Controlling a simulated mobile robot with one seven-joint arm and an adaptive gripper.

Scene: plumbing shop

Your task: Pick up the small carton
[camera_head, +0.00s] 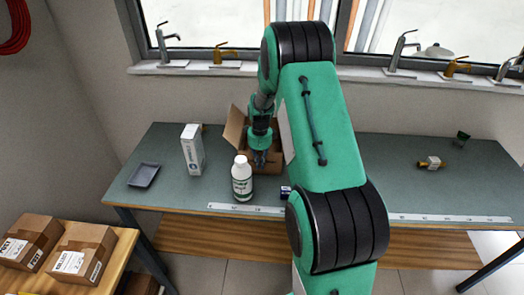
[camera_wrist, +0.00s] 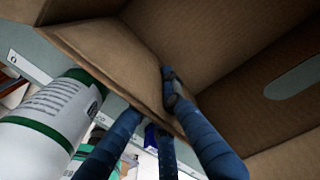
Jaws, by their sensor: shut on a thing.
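The small carton (camera_head: 266,169) is an open brown cardboard box with a raised flap (camera_head: 234,126), on the grey-green table behind the white bottle. My gripper (camera_head: 260,157) reaches down to its near left side. In the wrist view, my gripper (camera_wrist: 155,105) is shut on a wall or flap of the carton (camera_wrist: 112,58), with one blue finger on the inner side and two outside. My arm hides the carton's right part in the head view. I cannot tell whether its base touches the table.
A white bottle with a green label (camera_head: 242,180) stands close in front of the carton. A tall white box (camera_head: 193,150) and a grey tray (camera_head: 144,175) are to the left. A small dark blue item (camera_head: 286,192) lies near the front edge. A brass-and-white fitting (camera_head: 430,163) lies right.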

